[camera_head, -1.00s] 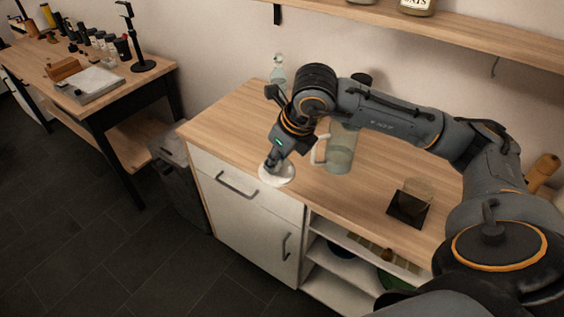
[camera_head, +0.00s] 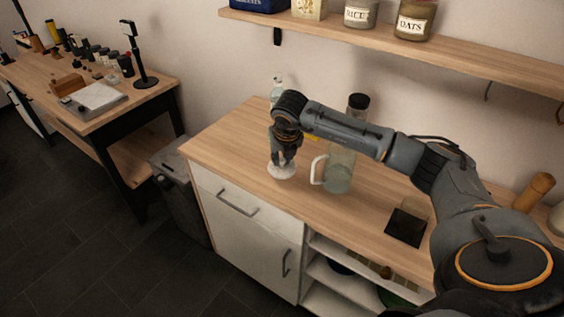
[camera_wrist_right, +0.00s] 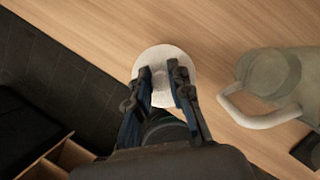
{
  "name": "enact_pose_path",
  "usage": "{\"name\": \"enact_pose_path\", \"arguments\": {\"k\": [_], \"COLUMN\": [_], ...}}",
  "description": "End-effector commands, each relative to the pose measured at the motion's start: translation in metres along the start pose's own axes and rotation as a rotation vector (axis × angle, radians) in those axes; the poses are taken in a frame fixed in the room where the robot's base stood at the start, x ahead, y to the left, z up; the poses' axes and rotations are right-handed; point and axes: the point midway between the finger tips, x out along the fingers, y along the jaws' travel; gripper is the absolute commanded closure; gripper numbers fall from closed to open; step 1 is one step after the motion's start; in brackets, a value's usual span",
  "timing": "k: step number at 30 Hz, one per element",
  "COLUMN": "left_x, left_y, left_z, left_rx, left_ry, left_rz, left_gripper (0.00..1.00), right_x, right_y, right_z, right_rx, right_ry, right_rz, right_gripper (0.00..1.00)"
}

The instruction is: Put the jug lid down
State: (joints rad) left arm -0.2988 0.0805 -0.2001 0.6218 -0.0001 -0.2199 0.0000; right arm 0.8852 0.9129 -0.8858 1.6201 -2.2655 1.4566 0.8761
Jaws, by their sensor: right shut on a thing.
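The jug lid (camera_head: 281,172) is a round white disc at the left part of the wooden counter, just left of the jug. It also shows in the right wrist view (camera_wrist_right: 150,62). My right gripper (camera_head: 283,160) is right above the lid, pointing down, with its fingers (camera_wrist_right: 163,88) shut on the lid's raised middle part. The lid looks level and at or very near the counter top; I cannot tell whether it touches. The glass jug (camera_head: 338,172) with a white handle stands upright to the right; it also shows in the right wrist view (camera_wrist_right: 270,80). My left gripper is not in view.
A dark square coaster (camera_head: 405,228) with a glass lies further right on the counter (camera_head: 228,140). A clear bottle (camera_head: 277,88) stands behind my gripper, and a dark-capped bottle (camera_head: 358,101) behind the jug. The counter's front edge is close to the lid.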

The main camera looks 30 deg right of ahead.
Motion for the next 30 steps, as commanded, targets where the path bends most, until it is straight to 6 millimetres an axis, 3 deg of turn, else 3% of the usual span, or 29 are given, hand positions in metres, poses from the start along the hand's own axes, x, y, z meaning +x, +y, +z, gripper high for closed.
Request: {"name": "enact_pose_path", "arguments": {"k": [3,10,15,26,27,30], "left_x": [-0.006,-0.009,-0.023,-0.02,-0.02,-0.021], "left_y": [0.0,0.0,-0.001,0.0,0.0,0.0], "left_z": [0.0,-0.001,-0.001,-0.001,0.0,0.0], "left_rx": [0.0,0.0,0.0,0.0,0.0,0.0], "left_ry": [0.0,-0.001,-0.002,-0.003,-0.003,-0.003], "left_rz": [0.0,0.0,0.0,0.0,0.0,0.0], "left_gripper": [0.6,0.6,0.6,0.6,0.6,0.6], "right_x": [0.018,0.037,0.057,0.066,0.066,0.065], "right_y": [-0.003,-0.006,-0.006,-0.005,-0.005,-0.005], "right_z": [0.006,0.012,0.002,0.0,-0.001,0.0], "right_rx": [0.001,0.0,-0.001,0.0,0.0,0.0], "right_ry": [0.001,0.0,0.001,-0.002,-0.002,-0.002], "right_rz": [0.001,0.0,0.0,0.001,0.001,0.001], "right_gripper": [1.0,1.0,1.0,1.0,0.78,0.58]}}
